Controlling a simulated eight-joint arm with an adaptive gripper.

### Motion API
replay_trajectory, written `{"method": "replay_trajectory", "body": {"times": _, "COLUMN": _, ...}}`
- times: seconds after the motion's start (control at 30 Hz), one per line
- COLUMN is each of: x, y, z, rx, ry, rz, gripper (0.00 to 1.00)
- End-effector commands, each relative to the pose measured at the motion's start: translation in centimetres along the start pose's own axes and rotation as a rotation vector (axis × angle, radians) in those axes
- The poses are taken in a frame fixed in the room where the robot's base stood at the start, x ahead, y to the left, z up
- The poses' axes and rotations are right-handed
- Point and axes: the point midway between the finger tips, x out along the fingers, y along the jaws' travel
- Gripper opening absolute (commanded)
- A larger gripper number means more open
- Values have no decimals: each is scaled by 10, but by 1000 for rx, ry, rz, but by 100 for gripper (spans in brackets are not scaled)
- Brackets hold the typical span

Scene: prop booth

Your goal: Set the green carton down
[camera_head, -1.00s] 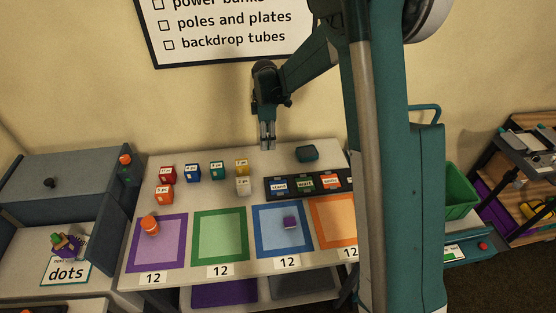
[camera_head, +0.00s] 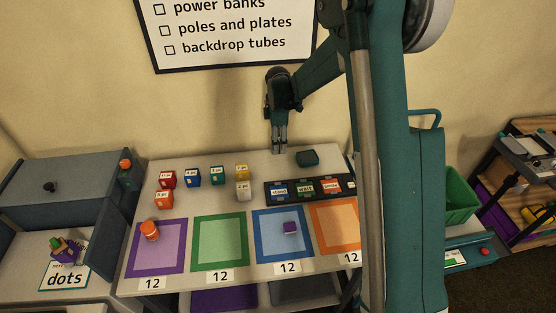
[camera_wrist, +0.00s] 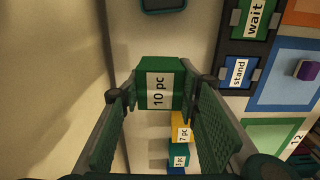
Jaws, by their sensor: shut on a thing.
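The green carton (camera_wrist: 160,95), with a white "10 pc" label, sits between my two fingers in the wrist view. My gripper (camera_wrist: 163,98) is shut on it. In the head view my gripper (camera_head: 279,150) points down near the back of the table (camera_head: 135,262), and the carton cannot be made out at its fingertips. Whether the carton touches the table is unclear.
Red (camera_head: 167,179), orange (camera_head: 163,199), teal (camera_head: 217,175) and white (camera_head: 242,190) cartons stand at the back left. A black card strip (camera_head: 292,199) and a dark teal object (camera_head: 307,158) are at the right. The green square (camera_head: 220,243) is bare; a purple cube (camera_head: 290,227) is on the blue square.

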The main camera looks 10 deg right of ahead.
Motion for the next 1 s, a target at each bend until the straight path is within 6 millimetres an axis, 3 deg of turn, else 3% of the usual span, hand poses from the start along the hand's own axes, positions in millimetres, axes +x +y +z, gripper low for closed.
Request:
{"method": "replay_trajectory", "body": {"times": 0.3, "x": 41, "y": 0, "z": 0, "rx": 0, "ry": 0, "rz": 0, "gripper": 19}}
{"method": "replay_trajectory", "body": {"times": 0.77, "x": 47, "y": 0, "z": 0, "rx": 0, "ry": 0, "rz": 0, "gripper": 19}}
{"method": "replay_trajectory", "body": {"times": 1.0, "x": 70, "y": 0, "z": 0, "rx": 0, "ry": 0, "rz": 0, "gripper": 19}}
